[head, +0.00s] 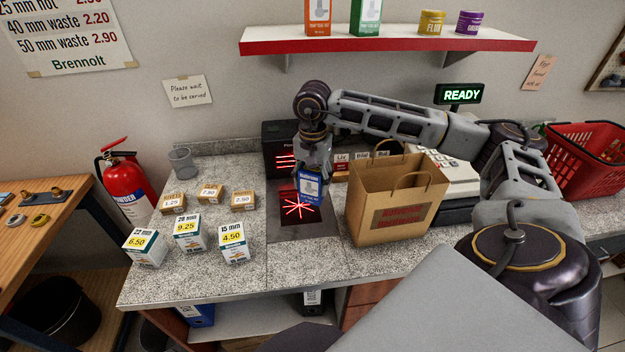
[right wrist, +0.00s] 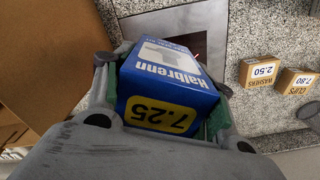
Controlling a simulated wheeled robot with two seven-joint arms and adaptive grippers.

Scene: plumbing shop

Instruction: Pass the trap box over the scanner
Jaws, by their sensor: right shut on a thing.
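My right gripper (head: 314,172) is shut on a blue and white box (head: 311,186), which I take to be the trap box. In the right wrist view the box (right wrist: 166,85) shows "Halbrenn" and a yellow 7.25 label between the two fingers. The box is held just above the scanner (head: 299,211), a dark plate in the counter with glowing red lines. In the right wrist view the box hides most of the scanner plate (right wrist: 150,25). An upright black scanner part (head: 279,142) with red lines stands behind. My left gripper is not in view.
A brown paper bag (head: 386,208) stands right of the scanner, close to my right arm. Priced white boxes (head: 189,233) and small brown boxes (head: 208,194) stand to the left. A sign reads READY (head: 460,95). A red basket (head: 588,160) is at far right.

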